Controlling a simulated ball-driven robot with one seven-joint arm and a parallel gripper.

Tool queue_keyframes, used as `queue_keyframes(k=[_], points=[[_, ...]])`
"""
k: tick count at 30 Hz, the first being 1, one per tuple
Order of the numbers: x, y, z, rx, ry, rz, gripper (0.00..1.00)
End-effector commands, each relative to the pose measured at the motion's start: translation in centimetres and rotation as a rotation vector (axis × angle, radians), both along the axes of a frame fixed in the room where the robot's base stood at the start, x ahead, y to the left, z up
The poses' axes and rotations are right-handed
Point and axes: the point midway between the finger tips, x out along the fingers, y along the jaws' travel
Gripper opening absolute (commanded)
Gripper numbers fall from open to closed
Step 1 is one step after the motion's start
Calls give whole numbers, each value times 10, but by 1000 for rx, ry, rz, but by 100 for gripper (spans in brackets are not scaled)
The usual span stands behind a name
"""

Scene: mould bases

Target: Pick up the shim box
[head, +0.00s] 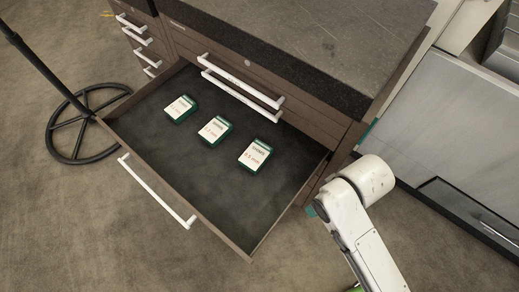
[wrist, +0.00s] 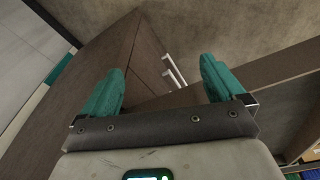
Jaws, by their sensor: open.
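Three green shim boxes with white labels lie flat in an open drawer (head: 150,150) in the head view. One box (head: 181,108) is at the left, one (head: 215,130) in the middle, and one (head: 255,155) at the right. The right label seems to read "SHIMS 0.5 mm"; the others are too small to read surely. My gripper (wrist: 162,88) is open and empty in the wrist view, its two teal fingers wide apart. In the head view, my arm hides most of it, right of the drawer and apart from the boxes. No box shows in the wrist view.
The drawer's front with its white handle (head: 157,191) and its side walls surround the boxes. The brown cabinet (head: 310,115) with a dark stone top (head: 310,40) stands behind. A round black stand base (head: 80,125) is at the left. A grey unit (head: 450,120) is at the right.

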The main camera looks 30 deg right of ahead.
Motion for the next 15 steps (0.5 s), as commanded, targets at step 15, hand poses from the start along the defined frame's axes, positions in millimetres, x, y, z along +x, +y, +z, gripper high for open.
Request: queue_keyframes(k=[15], points=[[57, 7, 96, 6, -190, 18, 96]])
